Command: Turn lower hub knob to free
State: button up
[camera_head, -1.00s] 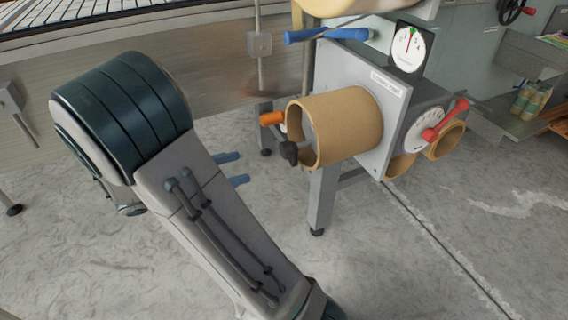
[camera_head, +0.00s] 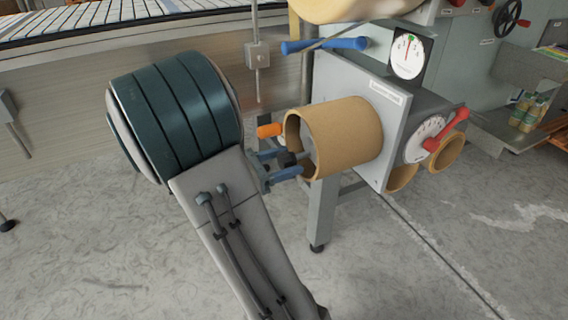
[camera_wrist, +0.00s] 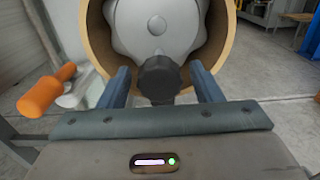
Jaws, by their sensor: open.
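The lower hub is a grey lobed disc (camera_wrist: 155,28) inside a brown cardboard core (camera_head: 347,135). A black knob (camera_wrist: 160,78) sticks out at the lower part of the hub. In the head view the knob (camera_head: 288,158) shows partly, between my gripper's blue fingers. My gripper (camera_wrist: 160,84) is open, with one finger on each side of the knob in the wrist view. Gaps show between the knob and both fingers, so I see no grip on it. The wrist view hides the knob's far side, and I cannot read its setting.
An orange handle (camera_wrist: 46,90) stands close to the left of my gripper. A grey plate (camera_head: 392,108) carries the core, with a red lever (camera_head: 446,130) and dial on its right. A blue-ended bar (camera_head: 325,45) lies above. Open floor lies in front.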

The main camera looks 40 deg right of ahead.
jog(key=shift+d, duration=0.15)
jog(key=c, duration=1)
jog(key=shift+m, duration=0.4)
jog(key=m, duration=0.3)
jog(key=shift+m, duration=0.4)
jog(key=m+b, duration=0.1)
jog(key=m, duration=0.3)
jog(key=shift+f+m, duration=0.1)
jog(key=shift+m, duration=0.2)
jog(key=m+b, duration=0.3)
jog(key=m, duration=0.2)
jog(key=shift+b, duration=0.3)
jog(key=shift+m+b, duration=1.15)
jog(key=shift+m, duration=0.55)
